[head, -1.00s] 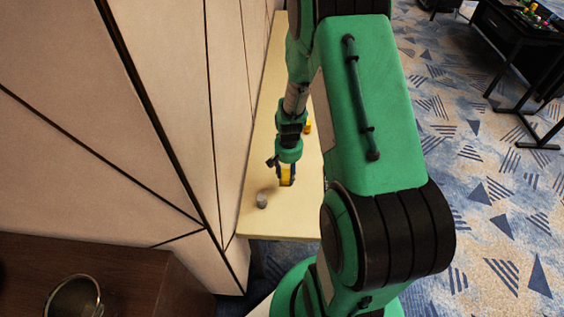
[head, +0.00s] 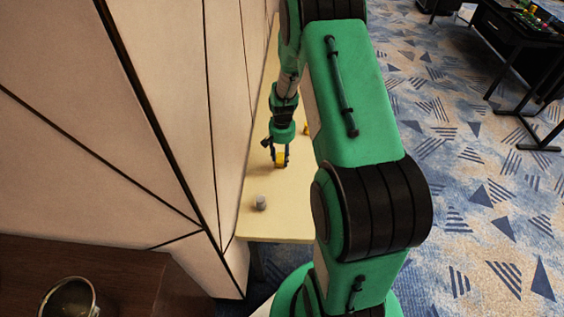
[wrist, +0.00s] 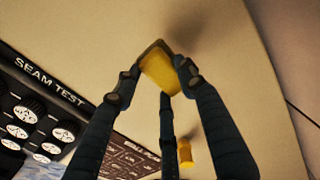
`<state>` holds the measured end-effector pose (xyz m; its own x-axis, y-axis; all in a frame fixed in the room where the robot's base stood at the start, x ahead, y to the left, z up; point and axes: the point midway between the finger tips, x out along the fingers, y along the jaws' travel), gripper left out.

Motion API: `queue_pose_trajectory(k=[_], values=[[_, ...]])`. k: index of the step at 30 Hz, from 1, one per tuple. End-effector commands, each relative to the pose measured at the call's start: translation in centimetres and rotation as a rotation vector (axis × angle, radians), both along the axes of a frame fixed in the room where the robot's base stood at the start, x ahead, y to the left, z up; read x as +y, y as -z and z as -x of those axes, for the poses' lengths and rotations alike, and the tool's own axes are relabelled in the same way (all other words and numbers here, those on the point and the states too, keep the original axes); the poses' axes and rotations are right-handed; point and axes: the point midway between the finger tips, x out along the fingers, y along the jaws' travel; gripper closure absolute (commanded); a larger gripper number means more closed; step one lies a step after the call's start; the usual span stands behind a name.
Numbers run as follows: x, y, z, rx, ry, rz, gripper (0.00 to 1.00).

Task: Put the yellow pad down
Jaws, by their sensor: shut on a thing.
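The yellow pad (wrist: 160,75) is held between the fingertips of my gripper (wrist: 155,78) in the wrist view. A dark edge runs along its far side. In the head view the pad (head: 280,160) shows small below my gripper (head: 279,153), over the cream tabletop (head: 280,215). A soft shadow lies beside the pad in the wrist view. I cannot tell whether the pad touches the top. My arm hides part of the table's right side.
A grey cylinder (head: 261,202) stands near the table's front end. A second yellow thing (wrist: 185,152) sits farther along the top. A panelled wall (head: 170,120) borders the table's left. A dark panel with knobs (wrist: 30,115) lies beyond the edge in the wrist view.

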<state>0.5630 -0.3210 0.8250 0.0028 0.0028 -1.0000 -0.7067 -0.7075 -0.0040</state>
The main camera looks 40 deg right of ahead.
Motion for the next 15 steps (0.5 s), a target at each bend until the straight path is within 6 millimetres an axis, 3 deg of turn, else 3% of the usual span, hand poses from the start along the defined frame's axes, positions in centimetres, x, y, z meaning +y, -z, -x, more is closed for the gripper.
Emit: queue_pose_trajectory(k=[10, 15], values=[[0.0, 3.1, 0.0, 0.001, 0.000, -0.001, 0.84], [0.0, 3.5, 0.0, 0.000, 0.000, 0.000, 0.84]])
